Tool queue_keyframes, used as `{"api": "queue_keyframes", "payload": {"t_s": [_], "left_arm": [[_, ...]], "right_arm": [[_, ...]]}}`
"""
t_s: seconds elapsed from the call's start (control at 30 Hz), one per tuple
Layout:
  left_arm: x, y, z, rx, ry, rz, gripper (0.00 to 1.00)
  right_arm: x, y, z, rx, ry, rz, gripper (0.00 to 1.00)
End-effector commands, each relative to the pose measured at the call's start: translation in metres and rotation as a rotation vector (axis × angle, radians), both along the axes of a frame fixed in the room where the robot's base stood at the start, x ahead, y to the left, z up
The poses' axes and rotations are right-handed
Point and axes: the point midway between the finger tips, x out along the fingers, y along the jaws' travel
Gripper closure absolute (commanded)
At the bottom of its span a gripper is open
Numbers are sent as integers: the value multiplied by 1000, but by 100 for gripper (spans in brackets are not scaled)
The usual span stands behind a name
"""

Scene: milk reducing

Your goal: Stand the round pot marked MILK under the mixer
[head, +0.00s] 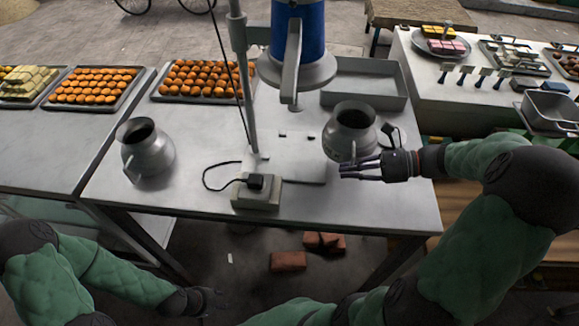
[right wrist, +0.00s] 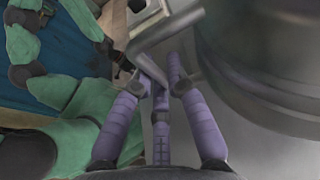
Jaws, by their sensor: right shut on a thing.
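A round grey metal pot (head: 350,133) is just right of the blue mixer (head: 298,35) and its flat base plate (head: 290,165). I cannot tell whether it touches the tabletop. A second, similar pot (head: 146,152) stands on the left of the table. No MILK marking is readable on either pot. My right gripper (head: 350,169) is at the near side of the right pot, shut on its handle. In the right wrist view, the fingers (right wrist: 160,80) close around a grey bar (right wrist: 165,35) beside the pot's dark wall (right wrist: 262,60). My left gripper (head: 212,302) hangs low, away from the table; its fingers are unclear.
A thin post (head: 245,90) and a cable rise left of the mixer. A switch box (head: 257,191) sits at the table's front. An empty metal tray (head: 362,83) is behind the right pot. A tray of orange sweets (head: 200,78) lies behind left. The tabletop between the left pot and post is mostly clear.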

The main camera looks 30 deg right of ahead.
Motion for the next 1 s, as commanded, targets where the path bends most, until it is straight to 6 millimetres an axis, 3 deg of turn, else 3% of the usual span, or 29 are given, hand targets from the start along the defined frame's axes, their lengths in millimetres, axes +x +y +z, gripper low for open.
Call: {"api": "queue_keyframes", "payload": {"t_s": [0.2, 0.6, 1.0], "left_arm": [[0, 0, -4, 0, 0, 0, 60], [0, 0, -8, 0, -1, 0, 60], [0, 0, -10, 0, -1, 0, 60]], "right_arm": [[24, 40, 2, -2, -8, 6, 100], [63, 101, 2, -2, -7, 4, 100], [77, 122, 2, -2, -7, 0, 100]]}}
